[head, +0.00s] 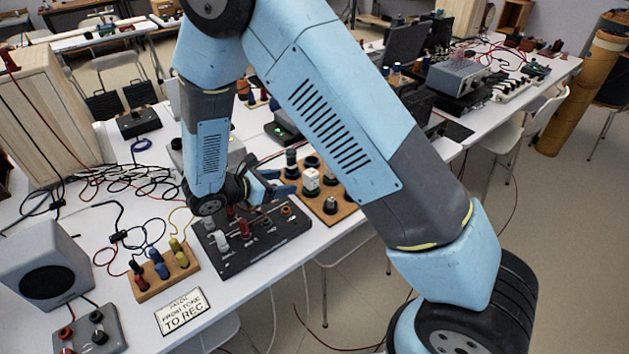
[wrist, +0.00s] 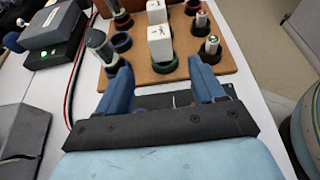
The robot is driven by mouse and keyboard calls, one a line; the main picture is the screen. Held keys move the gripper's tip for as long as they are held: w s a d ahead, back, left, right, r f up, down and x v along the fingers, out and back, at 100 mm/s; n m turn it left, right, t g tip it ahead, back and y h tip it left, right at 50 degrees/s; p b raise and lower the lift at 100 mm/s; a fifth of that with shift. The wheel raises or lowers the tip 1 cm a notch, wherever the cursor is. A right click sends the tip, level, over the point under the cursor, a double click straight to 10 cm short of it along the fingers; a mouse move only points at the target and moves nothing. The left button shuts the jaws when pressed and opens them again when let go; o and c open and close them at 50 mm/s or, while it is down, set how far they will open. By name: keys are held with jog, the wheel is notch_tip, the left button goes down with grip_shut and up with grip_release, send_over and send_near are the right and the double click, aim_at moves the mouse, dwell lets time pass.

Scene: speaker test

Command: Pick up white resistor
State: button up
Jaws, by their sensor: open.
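In the wrist view my gripper (wrist: 162,78) is open and empty. Its two blue fingers point at the board, and the nearer white block lies between their lines, beyond the tips. The gripper is partly hidden by my arm in the head view.
A dark cylinder (wrist: 101,45) stands left of the near white block, and another cylinder (wrist: 210,44) stands to its right. Several empty rings are on the board. A black panel with plugs (head: 255,240) lies beside it. The table's edge is close on the right.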

aim_at(316, 175)
jog(key=x, duration=1.3)
jog(key=shift+w+d, duration=0.15)
jog(key=shift+w, duration=0.05)
jog(key=shift+c, duration=0.3)
jog(key=c, duration=1)
jog(key=shift+r, duration=0.15)
